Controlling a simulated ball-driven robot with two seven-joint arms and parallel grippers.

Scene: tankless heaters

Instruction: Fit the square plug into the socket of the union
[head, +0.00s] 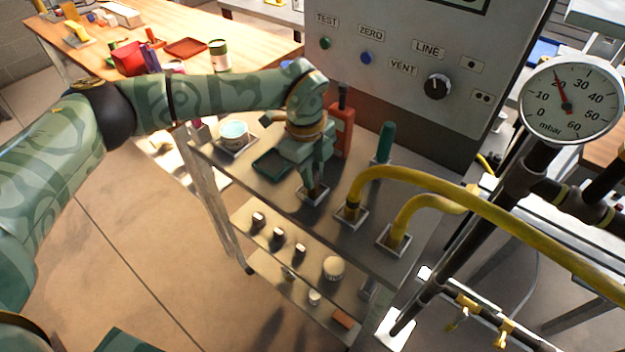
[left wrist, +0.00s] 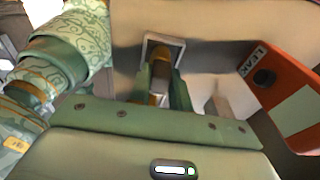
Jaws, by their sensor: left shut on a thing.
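My left gripper (head: 314,178) reaches down onto the top of the grey cart. It is shut on a small dark and brass-coloured piece, which I take for the square plug (left wrist: 160,68); it shows between the fingers in the left wrist view. The piece stands at a pale square-rimmed holder (head: 313,193), whose rim also shows in the left wrist view (left wrist: 176,43). The fingers hide much of the piece; I cannot tell whether it is still seated. A black pipe with fittings (head: 566,197) stands at the right; I cannot make out the union's socket. My right gripper is not in view.
Yellow hoses (head: 480,201) rise from two square holders right of my gripper. A cup (head: 234,132) and dark tray (head: 272,164) lie left. A pressure gauge (head: 571,98) tops the pipe. Small parts fill the lower shelf (head: 264,262).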

